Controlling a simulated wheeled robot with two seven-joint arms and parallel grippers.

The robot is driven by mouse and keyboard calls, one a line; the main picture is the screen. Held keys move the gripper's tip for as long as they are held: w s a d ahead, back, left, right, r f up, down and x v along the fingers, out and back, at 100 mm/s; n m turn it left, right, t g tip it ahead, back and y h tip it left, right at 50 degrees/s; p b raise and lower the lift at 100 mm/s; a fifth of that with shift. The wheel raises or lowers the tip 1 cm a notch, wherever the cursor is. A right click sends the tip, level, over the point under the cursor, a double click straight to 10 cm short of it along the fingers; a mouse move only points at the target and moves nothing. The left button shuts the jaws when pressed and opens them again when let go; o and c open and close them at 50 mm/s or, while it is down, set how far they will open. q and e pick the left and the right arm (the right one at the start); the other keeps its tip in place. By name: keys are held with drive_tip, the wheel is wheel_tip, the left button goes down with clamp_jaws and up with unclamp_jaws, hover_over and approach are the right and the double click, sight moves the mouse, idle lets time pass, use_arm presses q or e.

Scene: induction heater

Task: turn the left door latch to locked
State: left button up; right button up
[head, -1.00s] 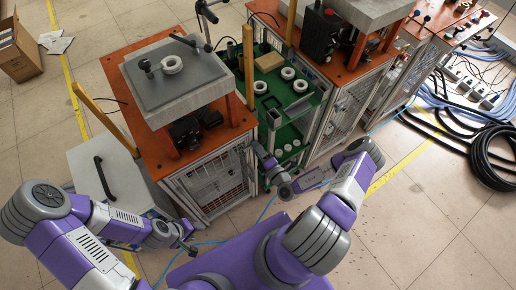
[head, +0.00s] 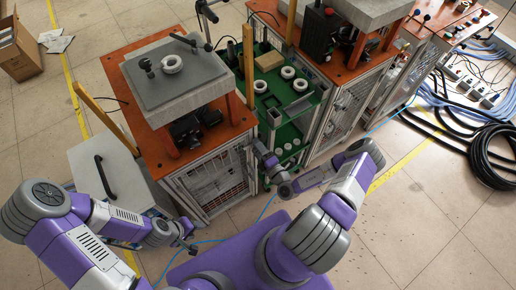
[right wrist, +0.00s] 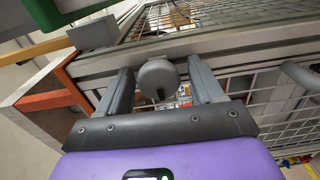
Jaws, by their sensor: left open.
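A round grey knob-shaped latch (right wrist: 158,78) sits on the metal door frame in the right wrist view. The mesh door (head: 212,185) is on the front of the left orange-topped cabinet in the head view. My right gripper (right wrist: 160,70) is open, with one finger on each side of the knob and a visible gap on both sides. In the head view my right gripper (head: 262,151) is at the cabinet's right front edge and hides the latch there. My left gripper (head: 191,247) is open and empty, low in front of the cabinet.
A green shelf (head: 285,110) with white rings stands right of the cabinet, close to my right gripper. A white box with a black handle (head: 102,175) stands at the left. Blue cable (head: 263,211) lies on the floor.

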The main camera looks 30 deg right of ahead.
drive_tip(key=s, duration=0.7)
drive_tip(key=shift+s+d+p, duration=0.3)
drive_tip(key=shift+p, duration=0.15)
drive_tip(key=s+a+r+n+g+y, duration=0.25)
drive_tip(key=a+n+g+y, duration=0.25)
drive_tip(key=a+n+y, duration=0.3)
drive_tip(key=s+a+r+n+g+y, duration=0.1)
drive_tip(key=s+a+n+g+y, duration=0.4)
drive_tip(key=a+n, duration=0.5)
drive_tip(key=s+f+n+g+h, duration=0.25)
drive_tip(key=s+n+g, duration=0.3)
drive_tip(key=n, duration=0.45)
drive_tip(key=s+f+n+g+h, duration=0.2)
drive_tip(key=s+n+g+h, duration=0.15)
drive_tip(key=n+g, duration=0.5)
drive_tip(key=w+d+n+t+h, duration=0.1)
drive_tip(key=w+n+t+h, duration=0.3)
drive_tip(key=n, duration=1)
drive_tip(key=w+t, duration=0.2)
drive_tip(key=w, duration=0.1)
drive_tip(key=shift+w+d, duration=0.35)
